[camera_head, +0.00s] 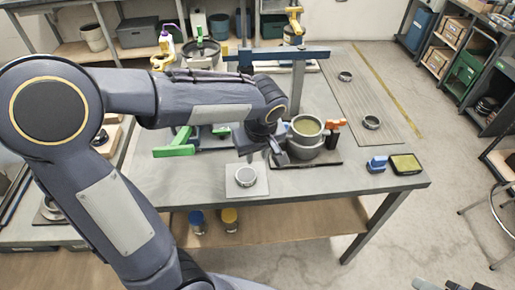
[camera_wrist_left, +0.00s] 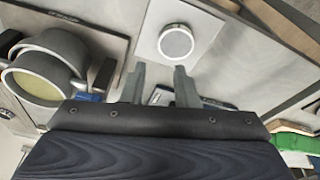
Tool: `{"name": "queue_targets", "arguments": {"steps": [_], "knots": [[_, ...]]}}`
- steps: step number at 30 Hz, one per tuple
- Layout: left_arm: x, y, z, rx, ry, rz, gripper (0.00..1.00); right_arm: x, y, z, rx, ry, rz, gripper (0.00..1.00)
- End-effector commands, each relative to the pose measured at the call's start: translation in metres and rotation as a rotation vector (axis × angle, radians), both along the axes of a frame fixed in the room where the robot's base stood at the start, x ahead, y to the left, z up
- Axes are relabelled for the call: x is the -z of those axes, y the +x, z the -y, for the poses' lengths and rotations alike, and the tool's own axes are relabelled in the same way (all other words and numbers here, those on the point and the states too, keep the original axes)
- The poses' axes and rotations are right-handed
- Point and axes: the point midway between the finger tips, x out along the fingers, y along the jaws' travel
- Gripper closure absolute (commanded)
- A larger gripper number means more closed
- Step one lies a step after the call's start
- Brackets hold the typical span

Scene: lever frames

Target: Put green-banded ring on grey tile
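A pale grey tile (camera_head: 232,189) lies near the front edge of the table, left of the pot; it also shows in the left wrist view (camera_wrist_left: 205,32). A small grey-white ring (camera_head: 246,177) lies flat on it, and shows in the left wrist view (camera_wrist_left: 176,42); I cannot make out a green band. Two more dark-rimmed rings, a far one (camera_head: 345,76) and a nearer one (camera_head: 371,122), lie on the right part of the table; their band colours are unclear. My left gripper (camera_head: 276,156) is above the table between tile and pot. In the left wrist view its fingers (camera_wrist_left: 160,80) are apart and empty.
A grey pot (camera_head: 306,140) with yellowish contents stands on a dark mat close to my left gripper. A blue block (camera_head: 377,164) and a yellow-green sponge-like pad (camera_head: 405,164) lie at the right front. A post with a blue crossbar (camera_head: 303,54) stands behind. Green parts (camera_head: 175,148) lie left.

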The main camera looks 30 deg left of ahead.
Motion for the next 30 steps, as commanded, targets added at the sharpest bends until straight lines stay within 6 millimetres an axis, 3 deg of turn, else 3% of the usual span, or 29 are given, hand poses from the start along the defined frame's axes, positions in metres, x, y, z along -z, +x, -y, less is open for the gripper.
{"name": "queue_targets", "arguments": {"steps": [8, 14, 18, 21, 25, 30], "knots": [[-0.024, -0.014, -0.002, 0.028, -0.025, 0.0, 0.73, 0.0, 0.0, 0.0, 0.0, 0.0, 0.0, 0.58], [-0.033, -0.081, -0.015, 0.257, -0.173, 0.05, 0.73, 0.0, 0.0, 0.0, 0.0, 0.0, 0.0, 0.58], [-0.032, -0.129, -0.01, 0.465, -0.246, 0.173, 0.73, 0.0, 0.0, 0.0, 0.0, 0.0, 0.0, 0.58], [-0.03, -0.151, -0.003, 0.58, -0.254, 0.269, 0.73, 0.0, 0.0, 0.0, 0.0, 0.0, 0.0, 0.58], [-0.027, -0.165, 0.005, 0.673, -0.241, 0.353, 0.73, 0.0, 0.0, 0.0, 0.0, 0.0, 0.0, 0.58], [-0.026, -0.169, 0.008, 0.71, -0.232, 0.382, 0.73, 0.0, 0.0, 0.0, 0.0, 0.0, 0.0, 0.58]]}}
